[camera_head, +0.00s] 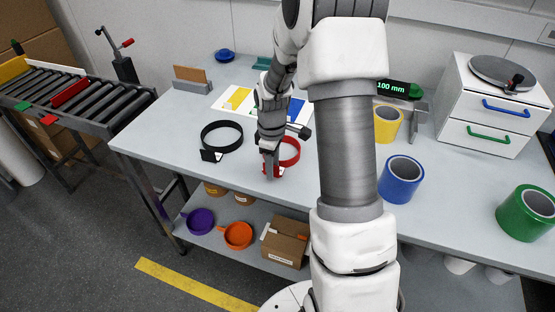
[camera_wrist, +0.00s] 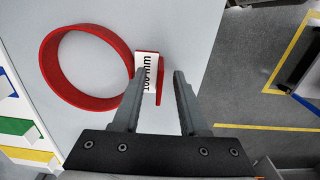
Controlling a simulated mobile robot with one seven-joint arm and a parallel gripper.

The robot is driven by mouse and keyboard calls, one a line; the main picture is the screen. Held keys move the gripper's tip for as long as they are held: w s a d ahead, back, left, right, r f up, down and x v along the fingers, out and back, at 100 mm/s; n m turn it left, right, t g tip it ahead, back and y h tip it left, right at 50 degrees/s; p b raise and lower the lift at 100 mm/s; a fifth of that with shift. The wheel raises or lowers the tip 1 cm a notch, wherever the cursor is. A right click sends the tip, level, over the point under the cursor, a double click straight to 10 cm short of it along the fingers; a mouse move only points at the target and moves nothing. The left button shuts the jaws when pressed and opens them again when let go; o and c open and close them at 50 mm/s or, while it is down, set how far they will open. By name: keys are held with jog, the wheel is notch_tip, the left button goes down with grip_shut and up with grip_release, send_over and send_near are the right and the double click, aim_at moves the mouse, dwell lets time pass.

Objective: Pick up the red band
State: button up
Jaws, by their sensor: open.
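In the head view the band (camera_head: 296,157) shows partly behind my gripper (camera_head: 270,166). My gripper (camera_wrist: 160,76) is open, pointing down over the tail end. The red tail strip appears between the two fingers, with the left finger overlapping the label. I cannot tell how far the fingertips are above the table. The ring itself lies left of the fingers in the wrist view.
A black band (camera_head: 222,135) with a white label lies to the left. A coloured board (camera_head: 236,98) lies behind. Yellow (camera_head: 388,125), blue (camera_head: 400,180) and green (camera_head: 526,212) rolls stand to the right. The table's front edge is close to my gripper.

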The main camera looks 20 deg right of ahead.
grip_shut()
jog(key=shift+r, duration=0.1)
